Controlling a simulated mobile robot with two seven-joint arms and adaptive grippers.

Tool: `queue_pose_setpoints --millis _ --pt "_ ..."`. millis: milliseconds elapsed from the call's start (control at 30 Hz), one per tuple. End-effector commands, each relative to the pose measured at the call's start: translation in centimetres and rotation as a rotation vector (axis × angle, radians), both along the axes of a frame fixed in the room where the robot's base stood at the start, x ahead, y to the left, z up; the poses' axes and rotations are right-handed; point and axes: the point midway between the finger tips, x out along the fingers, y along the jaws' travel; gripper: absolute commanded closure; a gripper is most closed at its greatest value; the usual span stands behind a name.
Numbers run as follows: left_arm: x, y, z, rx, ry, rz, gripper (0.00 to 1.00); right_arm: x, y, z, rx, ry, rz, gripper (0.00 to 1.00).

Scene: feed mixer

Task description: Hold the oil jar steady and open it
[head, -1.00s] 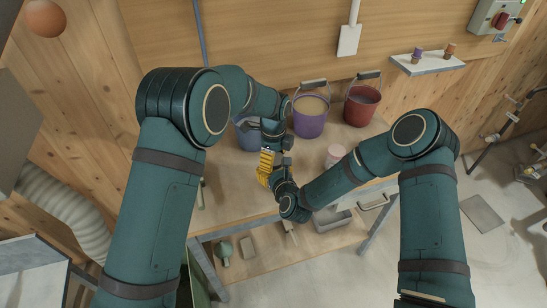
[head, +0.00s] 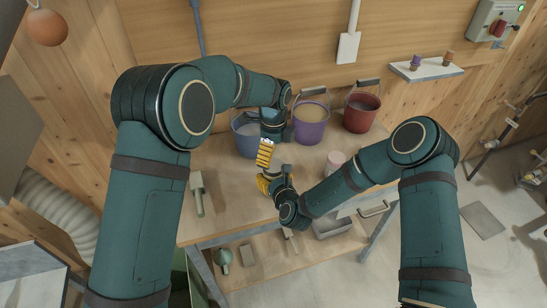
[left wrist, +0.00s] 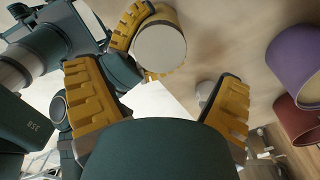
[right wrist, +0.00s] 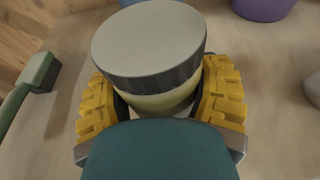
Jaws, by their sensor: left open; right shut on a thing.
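The oil jar has a flat grey lid (right wrist: 150,40) and a pale yellow body (right wrist: 165,102); both show in the right wrist view. My right gripper (head: 265,183) is shut around the jar's body, below the lid. The lid sits on the jar. In the left wrist view the lid (left wrist: 159,47) shows face-on, with the right gripper's yellow fingers around the jar. My left gripper (head: 265,152) is open and empty, above and apart from the jar. Its fingers are spread wide in the left wrist view (left wrist: 160,78). In the head view the jar is hidden by my grippers.
Behind on the wooden bench (head: 235,195) stand a blue bucket (head: 246,142), a purple bucket (head: 309,130) and a red bucket (head: 361,112). A small pale tub (head: 335,160) stands right of my grippers. A green-handled tool (head: 198,195) lies at left.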

Motion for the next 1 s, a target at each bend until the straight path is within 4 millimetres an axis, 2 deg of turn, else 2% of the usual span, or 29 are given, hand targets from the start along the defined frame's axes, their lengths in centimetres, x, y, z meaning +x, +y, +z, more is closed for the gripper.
queue_pose_setpoints --millis 100,167,700,1000 --pt "0.1 0.0 2.0 -0.003 -0.003 0.001 0.06 0.0 0.0 0.0 0.000 0.000 0.000 1.00" --pt "0.1 0.1 2.1 -0.001 -0.002 0.002 0.06 0.0 0.0 0.0 0.000 -0.001 0.000 1.00" --pt "0.0 0.1 -4.7 0.001 0.000 0.002 0.06 0.0 0.0 0.0 0.000 -0.001 0.000 1.00" --pt "0.0 0.1 -5.7 -0.001 -0.002 0.002 0.06 0.0 0.0 0.0 0.000 0.000 0.000 1.00"
